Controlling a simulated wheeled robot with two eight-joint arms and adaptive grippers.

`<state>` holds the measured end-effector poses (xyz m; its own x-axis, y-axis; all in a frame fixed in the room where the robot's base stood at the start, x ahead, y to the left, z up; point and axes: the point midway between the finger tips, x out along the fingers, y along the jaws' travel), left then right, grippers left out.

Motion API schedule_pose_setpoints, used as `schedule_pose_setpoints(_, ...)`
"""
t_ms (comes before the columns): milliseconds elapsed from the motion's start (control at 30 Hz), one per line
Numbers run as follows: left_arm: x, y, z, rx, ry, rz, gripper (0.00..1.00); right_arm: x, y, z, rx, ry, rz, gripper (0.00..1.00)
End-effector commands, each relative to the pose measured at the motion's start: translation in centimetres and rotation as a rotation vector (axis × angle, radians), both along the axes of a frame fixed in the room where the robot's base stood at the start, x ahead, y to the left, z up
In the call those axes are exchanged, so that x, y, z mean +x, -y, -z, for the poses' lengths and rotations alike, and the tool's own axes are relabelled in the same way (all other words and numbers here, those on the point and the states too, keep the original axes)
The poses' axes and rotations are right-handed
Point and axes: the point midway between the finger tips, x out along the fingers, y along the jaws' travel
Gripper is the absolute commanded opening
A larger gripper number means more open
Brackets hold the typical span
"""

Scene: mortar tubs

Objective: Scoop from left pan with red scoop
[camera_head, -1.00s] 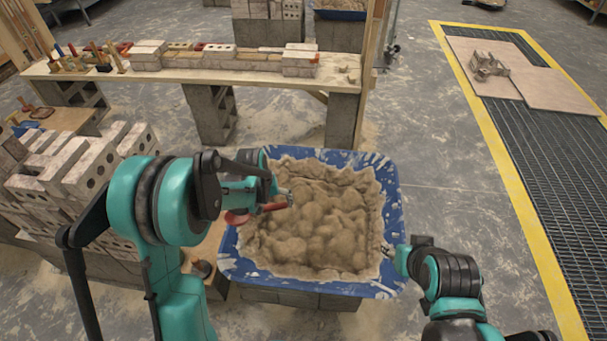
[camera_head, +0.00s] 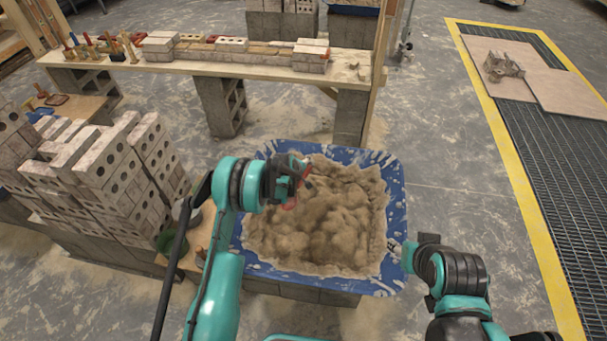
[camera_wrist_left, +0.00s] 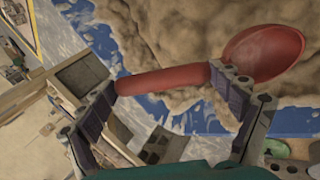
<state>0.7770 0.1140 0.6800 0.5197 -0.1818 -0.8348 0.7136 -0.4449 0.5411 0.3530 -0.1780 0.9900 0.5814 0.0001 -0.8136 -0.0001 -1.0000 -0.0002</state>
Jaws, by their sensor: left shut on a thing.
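The blue pan (camera_head: 395,210) is full of lumpy tan mortar (camera_head: 320,225) and stands on blocks in front of me. My left gripper (camera_head: 300,178) is above the far left part of this mortar. It is shut on the red scoop (camera_head: 290,206), mostly hidden by the gripper in the head view. In the left wrist view, the scoop's handle (camera_wrist_left: 165,82) spans my fingers, and its round bowl (camera_wrist_left: 265,52) points right, showing bare red with no mortar visible in it. My right gripper (camera_head: 406,254) is by the pan's right rim; its fingers are too small to read.
Stacked bricks (camera_head: 100,165) stand left of the pan. A plank bench (camera_head: 230,68) with bricks and tools runs behind it on blocks. A green round thing (camera_head: 172,241) lies beside the left arm. Open floor (camera_head: 450,160) is to the right.

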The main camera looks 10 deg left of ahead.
Motion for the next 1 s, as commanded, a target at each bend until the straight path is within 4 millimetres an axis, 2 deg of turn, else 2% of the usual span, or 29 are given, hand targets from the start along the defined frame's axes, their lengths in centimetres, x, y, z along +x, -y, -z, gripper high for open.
schedule_pose_setpoints(100,0.0,-0.1,1.5,0.0,0.0,0.0,0.31,0.0,0.0,0.8,0.0,0.0,0.0,0.44)
schedule_pose_setpoints(1000,-0.5,-0.4,10.9,0.001,0.0,0.001,0.31,0.0,0.0,4.6,0.0,0.0,0.0,0.44)
